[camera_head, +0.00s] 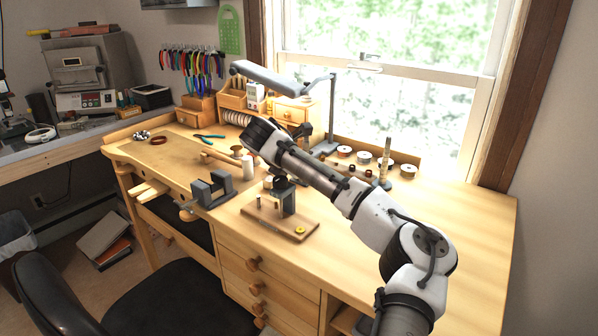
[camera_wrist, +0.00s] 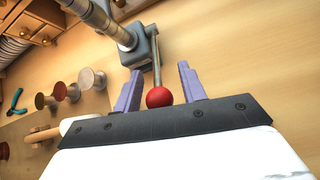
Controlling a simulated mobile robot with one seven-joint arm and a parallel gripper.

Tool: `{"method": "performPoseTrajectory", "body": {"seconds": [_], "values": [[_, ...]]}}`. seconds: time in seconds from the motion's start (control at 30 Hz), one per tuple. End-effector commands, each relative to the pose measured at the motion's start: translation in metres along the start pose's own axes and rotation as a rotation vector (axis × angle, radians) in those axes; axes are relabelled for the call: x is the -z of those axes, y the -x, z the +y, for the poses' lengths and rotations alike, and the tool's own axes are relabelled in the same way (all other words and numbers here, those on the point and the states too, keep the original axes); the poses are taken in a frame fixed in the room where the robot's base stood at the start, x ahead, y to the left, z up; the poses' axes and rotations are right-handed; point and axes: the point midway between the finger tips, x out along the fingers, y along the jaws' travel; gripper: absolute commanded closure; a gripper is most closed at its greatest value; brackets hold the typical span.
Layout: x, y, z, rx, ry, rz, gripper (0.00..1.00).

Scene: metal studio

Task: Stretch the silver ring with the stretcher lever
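In the wrist view, the stretcher lever (camera_wrist: 156,62) is a thin metal rod with a red ball knob (camera_wrist: 159,97). It comes off a grey metal block (camera_wrist: 140,50), and a stepped grey shaft (camera_wrist: 98,16) runs from that block to the upper left. My gripper (camera_wrist: 160,82) is open, with one finger on each side of the red knob and visible gaps between fingers and knob. In the head view my gripper end (camera_head: 262,140) is dark and over the middle of the bench; its fingers and the red knob are hidden there. I cannot make out the silver ring.
A wooden bench (camera_head: 450,230) carries a mallet (camera_head: 247,165), a grey vise (camera_head: 212,190), a small board (camera_head: 280,222) with a metal block, teal pliers (camera_head: 208,136) and spools (camera_head: 345,151). A drawer box (camera_head: 292,112) stands behind. The bench's right side is clear.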

Motion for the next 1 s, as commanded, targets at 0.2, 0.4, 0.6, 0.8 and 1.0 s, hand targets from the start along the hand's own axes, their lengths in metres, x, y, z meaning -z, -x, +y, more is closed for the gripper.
{"method": "performPoseTrajectory", "body": {"seconds": [0.2, 0.4, 0.6, 0.8, 1.0], "values": [[-0.001, 0.003, 0.000, -0.002, -0.001, -0.002, 0.59], [0.000, 0.028, 0.001, -0.004, -0.001, -0.003, 0.59], [0.001, 0.075, 0.001, -0.005, 0.000, -0.004, 0.59], [0.001, 0.115, 0.001, -0.004, 0.000, -0.002, 0.59], [0.000, 0.135, 0.000, -0.002, -0.001, -0.001, 0.59]]}}
